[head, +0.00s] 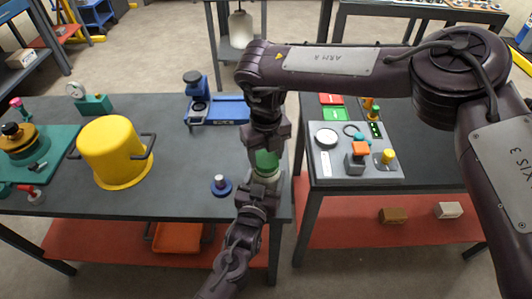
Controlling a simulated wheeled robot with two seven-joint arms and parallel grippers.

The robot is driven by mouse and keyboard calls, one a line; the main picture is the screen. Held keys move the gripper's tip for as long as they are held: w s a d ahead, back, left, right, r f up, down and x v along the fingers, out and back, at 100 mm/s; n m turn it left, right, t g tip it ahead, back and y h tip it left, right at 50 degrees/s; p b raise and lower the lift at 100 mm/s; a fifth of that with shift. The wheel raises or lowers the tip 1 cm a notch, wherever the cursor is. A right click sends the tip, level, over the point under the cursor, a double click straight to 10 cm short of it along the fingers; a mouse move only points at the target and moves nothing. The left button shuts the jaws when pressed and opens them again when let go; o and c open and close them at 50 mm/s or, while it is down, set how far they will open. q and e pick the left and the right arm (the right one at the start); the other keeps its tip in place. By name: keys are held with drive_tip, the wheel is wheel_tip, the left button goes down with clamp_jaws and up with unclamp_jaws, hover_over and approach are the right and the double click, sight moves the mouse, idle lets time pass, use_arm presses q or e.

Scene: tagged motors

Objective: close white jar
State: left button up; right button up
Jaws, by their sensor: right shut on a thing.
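A green lid (266,159) shows between my two grippers near the right edge of the left table. My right gripper (268,146) points down from above and is shut on the green lid. A small pale part below the lid, partly hidden, looks like the white jar (274,174). My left gripper (263,180) comes up from below and is at the jar's lower part. Its fingers overlap the jar, so I cannot tell whether they are closed on it. Whether the lid touches the jar rim is also hard to see.
On the left table (185,192) stand a yellow pot (112,152), a blue device (225,111), a small blue-based knob (221,185) and a teal fixture (25,148). The right table holds a grey control box (340,168). A gap separates the tables.

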drive_tip(key=shift+f, duration=0.55)
